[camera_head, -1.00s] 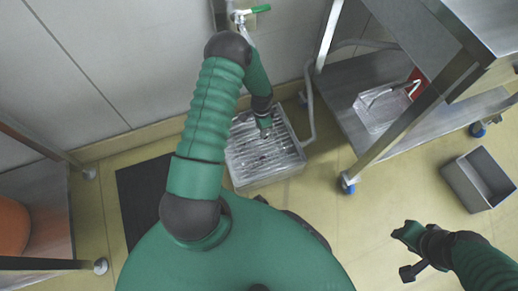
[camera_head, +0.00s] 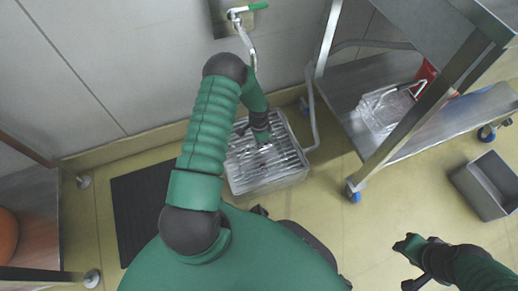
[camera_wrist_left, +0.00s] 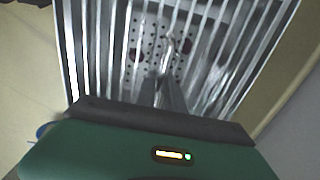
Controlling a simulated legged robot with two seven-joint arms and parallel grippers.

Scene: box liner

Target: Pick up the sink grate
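The sink grate (camera_head: 243,172), a set of parallel metal bars, lies over a low square floor sink by the wall. In the left wrist view the grate (camera_wrist_left: 88,45) fills most of the picture, with a perforated plate (camera_wrist_left: 150,50) showing below its bars. My left gripper (camera_head: 264,144) points down at the middle of the grate. In the left wrist view its fingers (camera_wrist_left: 161,82) are close together among the bars; whether they grip a bar is unclear. My right gripper (camera_head: 408,262) is open and empty over the floor at lower right.
A metal shelf cart (camera_head: 440,125) holding a wire basket (camera_head: 388,108) stands to the right. A grey bin (camera_head: 484,185) and a black mat (camera_head: 142,205) lie on the floor.

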